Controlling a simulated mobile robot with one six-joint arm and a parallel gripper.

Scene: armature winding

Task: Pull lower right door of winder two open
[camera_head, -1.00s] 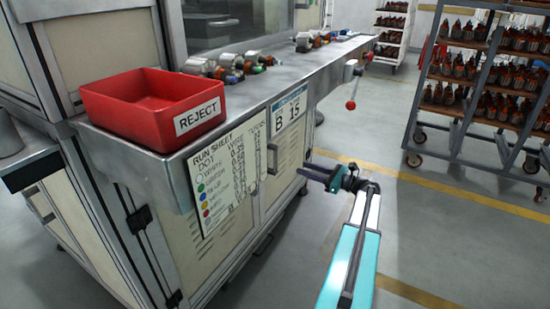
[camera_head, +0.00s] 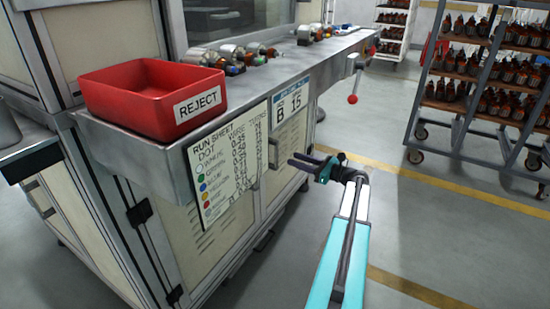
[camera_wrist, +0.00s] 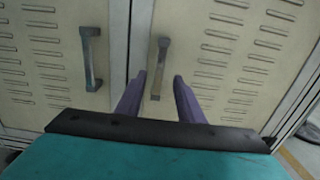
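The winder's lower right door (camera_wrist: 235,60) is a cream, louvred panel that looks shut. Its grey bar handle (camera_wrist: 160,68) stands upright near the door's left edge in the wrist view. My gripper (camera_wrist: 159,77) is open, with its purple fingers on either side of the handle's lower part. I cannot tell whether they touch it or how deep they reach. In the head view my gripper (camera_head: 291,160) is beside the winder's front, below the B 15 label (camera_head: 291,105). The lower left door (camera_wrist: 40,70) has a matching handle (camera_wrist: 91,58) and looks shut.
A run sheet (camera_head: 229,160) hangs on the winder's front. Above it, the ledge carries a red REJECT bin (camera_head: 150,95) and several armatures. A red-knobbed lever (camera_head: 353,98) sticks out at the ledge's far end. The floor (camera_head: 440,240) to the right is clear up to a wheeled rack.

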